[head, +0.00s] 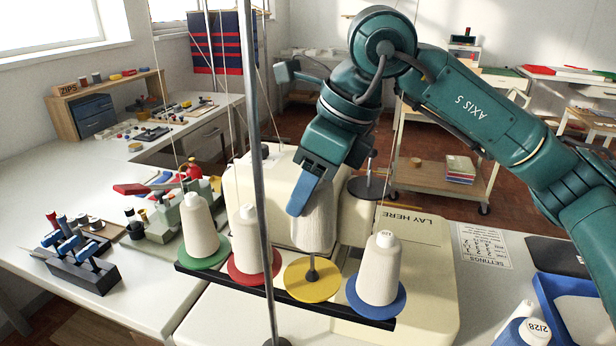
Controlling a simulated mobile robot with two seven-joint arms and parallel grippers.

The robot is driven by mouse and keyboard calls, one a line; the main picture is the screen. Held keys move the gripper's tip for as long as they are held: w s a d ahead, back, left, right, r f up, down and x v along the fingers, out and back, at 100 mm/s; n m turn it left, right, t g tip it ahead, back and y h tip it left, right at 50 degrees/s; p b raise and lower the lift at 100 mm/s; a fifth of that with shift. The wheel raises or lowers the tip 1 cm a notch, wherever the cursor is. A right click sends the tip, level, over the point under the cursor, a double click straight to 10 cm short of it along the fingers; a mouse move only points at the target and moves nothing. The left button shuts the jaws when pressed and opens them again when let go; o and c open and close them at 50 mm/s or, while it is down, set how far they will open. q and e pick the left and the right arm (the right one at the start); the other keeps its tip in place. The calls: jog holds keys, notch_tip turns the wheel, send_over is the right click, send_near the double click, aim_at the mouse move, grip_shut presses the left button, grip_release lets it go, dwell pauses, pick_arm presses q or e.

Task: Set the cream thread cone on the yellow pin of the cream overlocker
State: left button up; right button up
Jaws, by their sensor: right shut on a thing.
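My right gripper (308,198) has blue fingers and points down, shut on the cream thread cone (316,228). The fingers hide part of the cone, which looks about upright. Its lower end is over or just behind the yellow disc (306,289) with its short dark pin (312,270). The pin shows below the cone; I cannot tell whether its tip is inside it. The yellow disc is on the dark rail of the cream overlocker (425,262), between the red and blue discs. My left gripper is not in view.
Cream cones stand on the green (205,256), red (250,277) and blue (376,302) discs beside the yellow one. A grey upright post (262,210) rises close to the left. A blue tray (545,290) is at the lower right.

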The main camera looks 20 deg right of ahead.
jog(key=shift+f+b, duration=0.85)
jog(key=shift+f, duration=0.75)
notch_tip(320, 180, down, 3)
jog(key=b, duration=0.2)
jog(key=shift+b, duration=0.35)
jog(key=shift+f, duration=0.25)
pick_arm(q)
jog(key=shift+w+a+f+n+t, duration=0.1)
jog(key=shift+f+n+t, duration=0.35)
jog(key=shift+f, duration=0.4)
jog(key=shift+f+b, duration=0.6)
jog(key=shift+b, duration=0.15)
pick_arm(e)
jog(key=shift+f, duration=0.5)
jog(key=o, duration=1.1)
jog(key=shift+o, duration=0.2)
